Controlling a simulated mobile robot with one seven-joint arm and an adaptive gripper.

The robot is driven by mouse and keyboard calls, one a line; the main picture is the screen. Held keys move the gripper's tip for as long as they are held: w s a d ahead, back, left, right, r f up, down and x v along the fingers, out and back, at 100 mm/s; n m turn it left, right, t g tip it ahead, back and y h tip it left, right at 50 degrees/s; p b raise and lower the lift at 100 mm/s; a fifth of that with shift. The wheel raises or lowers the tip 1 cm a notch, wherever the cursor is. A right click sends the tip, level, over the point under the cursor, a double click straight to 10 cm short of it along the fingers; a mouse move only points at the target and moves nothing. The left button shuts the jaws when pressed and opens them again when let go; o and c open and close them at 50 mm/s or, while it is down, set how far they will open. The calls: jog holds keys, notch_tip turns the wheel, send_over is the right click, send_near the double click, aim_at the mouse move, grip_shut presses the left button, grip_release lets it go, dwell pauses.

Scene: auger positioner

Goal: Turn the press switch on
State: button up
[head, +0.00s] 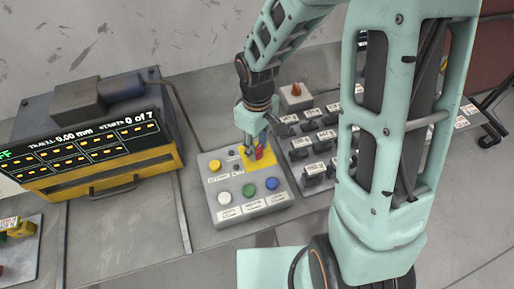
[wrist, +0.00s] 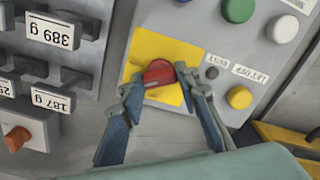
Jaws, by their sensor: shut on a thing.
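A red switch knob (head: 259,154) sits on a yellow plate (wrist: 136,60) on a grey control box (head: 238,211). I take this knob to be the press switch; the small labels are hard to read. My gripper (head: 259,146) reaches down onto it from above. In the wrist view my gripper (wrist: 159,82) has a finger on each side of the red knob (wrist: 158,73) and is shut on it. In the head view the fingers partly hide the knob.
The control box also has white (head: 225,198), green (head: 249,190), blue (head: 271,184) and yellow (head: 214,166) buttons. A rack of labelled weights (head: 314,172) stands close on its right. A display unit (head: 90,150) reading "0.00 mm" and "0 of 7" stands left.

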aim_at(257, 148)
jog(key=m+b, duration=0.2)
jog(key=m, duration=0.4)
jog(key=shift+m, duration=0.4)
dwell(0.4)
jog(key=o, duration=1.2)
jog(key=shift+c, duration=0.2)
notch_tip(257, 148, up, 12)
